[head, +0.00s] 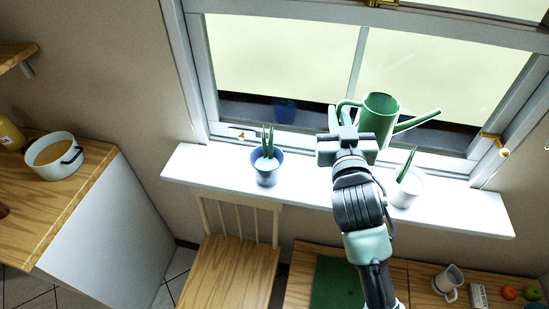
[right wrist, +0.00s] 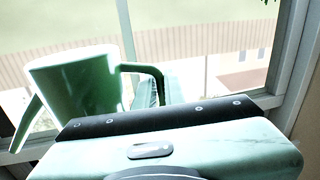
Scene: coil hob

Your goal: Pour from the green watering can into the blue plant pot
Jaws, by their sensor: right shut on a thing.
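The green watering can (head: 379,117) is held above the white windowsill, in front of the window, with its spout toward the right in the head view. My right gripper (head: 347,130) is shut on it at the handle side. The can also shows in the right wrist view (right wrist: 78,88), looking roughly upright, with its handle running to my gripper (right wrist: 160,100). The fingertips are mostly hidden. The blue plant pot (head: 267,172) stands upright on the sill, left of the can and apart from it, with green leaves and a pale top. My left gripper is not in view.
A white plant pot (head: 407,187) with a green leaf stands on the windowsill (head: 310,186), right of my right arm. A wooden chair (head: 235,265) and a table with a mug (head: 448,281) stand below. A pot (head: 54,154) sits on the left counter.

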